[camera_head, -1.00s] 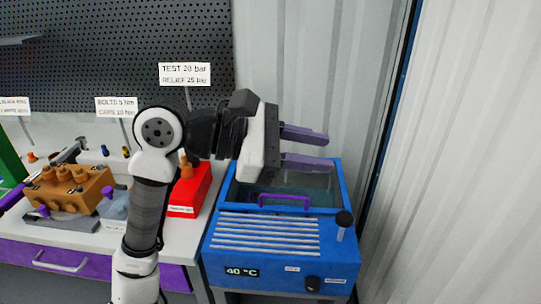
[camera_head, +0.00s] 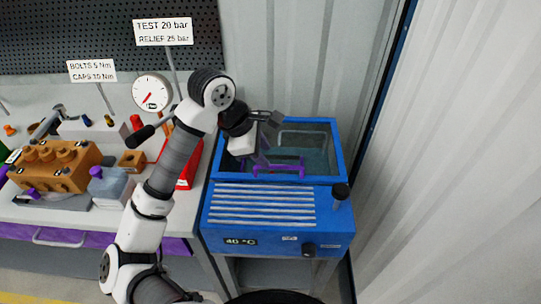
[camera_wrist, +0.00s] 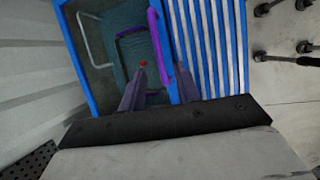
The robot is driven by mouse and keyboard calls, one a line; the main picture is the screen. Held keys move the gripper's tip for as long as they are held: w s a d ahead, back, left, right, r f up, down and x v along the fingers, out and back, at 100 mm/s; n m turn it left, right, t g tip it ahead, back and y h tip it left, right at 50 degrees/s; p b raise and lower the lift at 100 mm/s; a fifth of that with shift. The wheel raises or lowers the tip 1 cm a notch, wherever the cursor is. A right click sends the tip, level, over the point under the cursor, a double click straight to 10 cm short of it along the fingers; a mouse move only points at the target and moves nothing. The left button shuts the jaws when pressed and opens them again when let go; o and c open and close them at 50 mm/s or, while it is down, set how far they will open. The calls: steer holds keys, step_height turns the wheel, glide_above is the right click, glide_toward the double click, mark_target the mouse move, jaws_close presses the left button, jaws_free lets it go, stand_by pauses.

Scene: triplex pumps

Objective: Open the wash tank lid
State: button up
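The blue wash tank (camera_head: 325,208) stands right of the workbench. Its lid (camera_head: 340,150) is a glass-like panel in a blue frame and looks shut. A purple bar handle (camera_head: 285,162) runs along the lid's front side; it also shows in the wrist view (camera_wrist: 154,35). My gripper (camera_head: 262,166) is over the lid at the handle's left part. In the wrist view my two fingers (camera_wrist: 161,72) are apart, with the handle lying between them in the picture. I cannot tell whether they touch it.
Ribbed slats (camera_head: 262,207) and a black-capped filler (camera_head: 340,195) are on the tank's front top. Left is the bench with a red block (camera_head: 190,168), a gauge (camera_head: 151,93) and an orange pump block (camera_head: 55,165). A corrugated wall (camera_head: 375,100) closes the right and back.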

mark_target(274, 166)
steer(key=shift+p+x, duration=0.55)
steer(key=shift+x, duration=2)
jaws_close()
